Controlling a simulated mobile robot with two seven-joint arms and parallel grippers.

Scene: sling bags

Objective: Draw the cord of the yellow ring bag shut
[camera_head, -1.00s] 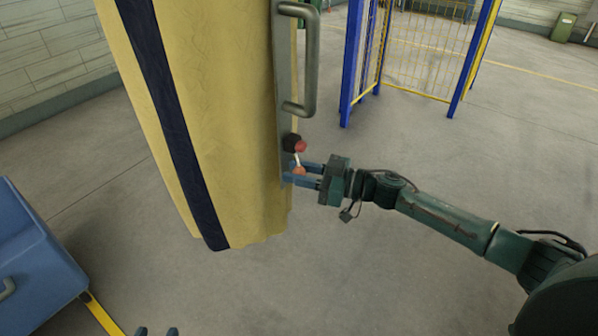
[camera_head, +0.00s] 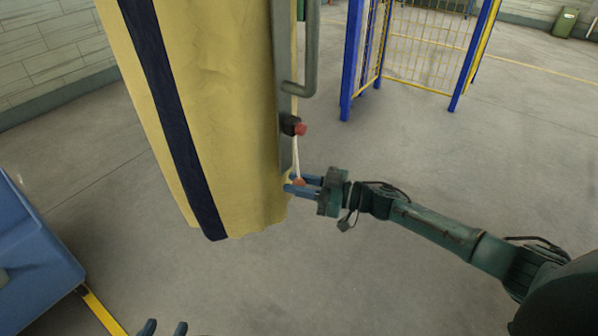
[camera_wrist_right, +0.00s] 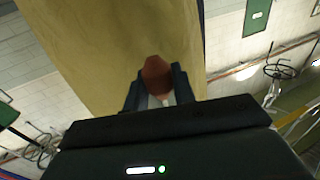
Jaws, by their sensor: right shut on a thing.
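The yellow bag (camera_head: 225,90) with a dark blue stripe hangs at the upper left of the head view and fills much of the right wrist view (camera_wrist_right: 110,45). A black cord lock with a red button (camera_head: 300,129) sits at its right edge. A pale cord (camera_head: 296,157) runs down from the lock to an orange-red cord end (camera_head: 299,182). My right gripper (camera_head: 299,184) is shut on this cord end, which shows between the fingers in the wrist view (camera_wrist_right: 156,76). My left gripper (camera_head: 164,327) shows only its fingertips at the bottom edge, apart and empty.
A grey bar with a handle (camera_head: 310,60) runs along the bag's right edge, above the lock. A blue bin (camera_head: 35,260) stands at the lower left. A blue and yellow mesh cage (camera_head: 420,50) stands behind. The floor between is clear.

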